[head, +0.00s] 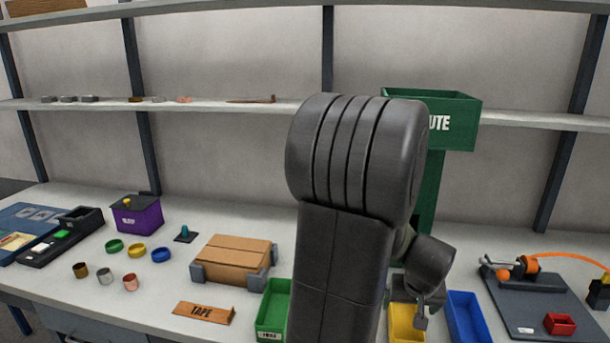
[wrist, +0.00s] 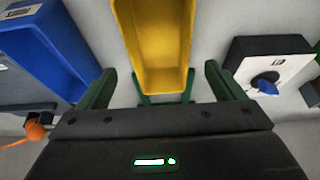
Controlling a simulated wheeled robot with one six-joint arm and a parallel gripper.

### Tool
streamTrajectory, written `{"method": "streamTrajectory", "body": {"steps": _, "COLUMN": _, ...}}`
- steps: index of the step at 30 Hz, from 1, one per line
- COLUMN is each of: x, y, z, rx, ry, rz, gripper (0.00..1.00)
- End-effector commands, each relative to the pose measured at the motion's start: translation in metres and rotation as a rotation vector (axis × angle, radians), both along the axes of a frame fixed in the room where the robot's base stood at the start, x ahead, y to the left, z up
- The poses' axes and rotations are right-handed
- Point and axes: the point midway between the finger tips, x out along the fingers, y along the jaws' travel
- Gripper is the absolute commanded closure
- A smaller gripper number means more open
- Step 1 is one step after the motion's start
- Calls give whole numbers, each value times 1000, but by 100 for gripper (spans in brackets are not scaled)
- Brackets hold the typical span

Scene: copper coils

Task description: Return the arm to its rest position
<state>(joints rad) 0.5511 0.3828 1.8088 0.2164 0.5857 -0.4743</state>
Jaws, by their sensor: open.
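My arm rises large and dark through the middle of the head view, bent at the elbow, with its wrist hanging low over the bins. My gripper (wrist: 159,72) is open in the wrist view, its two dark green fingers spread apart. Nothing shows between the fingers except the yellow bin (wrist: 155,45) beyond them, which looks empty. The yellow bin also shows in the head view (head: 402,325), just below my wrist. The arm hides part of the bench and the lower part of the green chute (head: 465,112).
A green bin (head: 272,310) stands left of my arm and a blue bin (head: 467,318) right of it. A cardboard box (head: 232,262), colored rings, and a purple box (head: 137,217) lie further left. A dark board with an orange cable (head: 570,256) is at right. A shelf (head: 230,106) runs behind.

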Motion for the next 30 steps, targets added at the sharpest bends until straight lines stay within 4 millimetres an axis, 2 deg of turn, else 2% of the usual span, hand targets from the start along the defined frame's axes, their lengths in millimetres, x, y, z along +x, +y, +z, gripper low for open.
{"method": "streamTrajectory", "body": {"steps": 9, "x": 17, "y": -4, "z": -45, "rx": 2, "ry": 3, "rz": -1, "gripper": 11}}
{"method": "streamTrajectory", "body": {"steps": 17, "x": 27, "y": -6, "z": -70, "rx": 1, "ry": 1, "rz": -1, "gripper": 11}}
{"method": "streamTrajectory", "body": {"steps": 30, "x": 27, "y": -6, "z": -66, "rx": 0, "ry": 0, "rz": 0, "gripper": 11}}
